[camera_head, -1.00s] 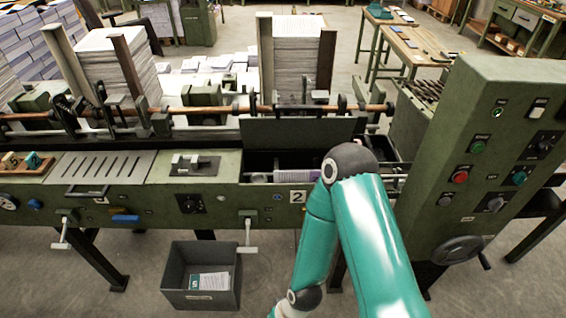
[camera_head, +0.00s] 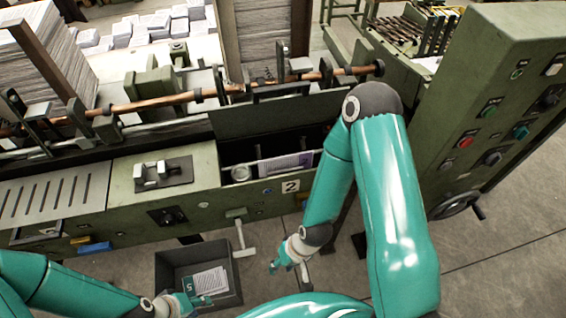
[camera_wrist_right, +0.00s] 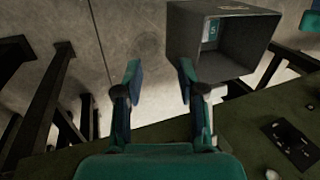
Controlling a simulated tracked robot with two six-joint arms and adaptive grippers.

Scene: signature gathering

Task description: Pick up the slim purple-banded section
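The slim purple-banded section (camera_head: 287,165) sits in the open dark compartment of the green machine in the head view. It looks white with a purple band, and part of it is hidden by the compartment wall. My right gripper (camera_head: 288,266) hangs in front of the machine, below and apart from that section. In the right wrist view its two teal fingers (camera_wrist_right: 157,85) are spread with nothing between them. My left gripper (camera_head: 187,303) is at the lower left, by the front of the grey bin (camera_head: 172,282); its fingers are too small to read.
A lever (camera_head: 243,243) sticks out of the machine front. The control cabinet (camera_head: 490,110) stands at the right.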

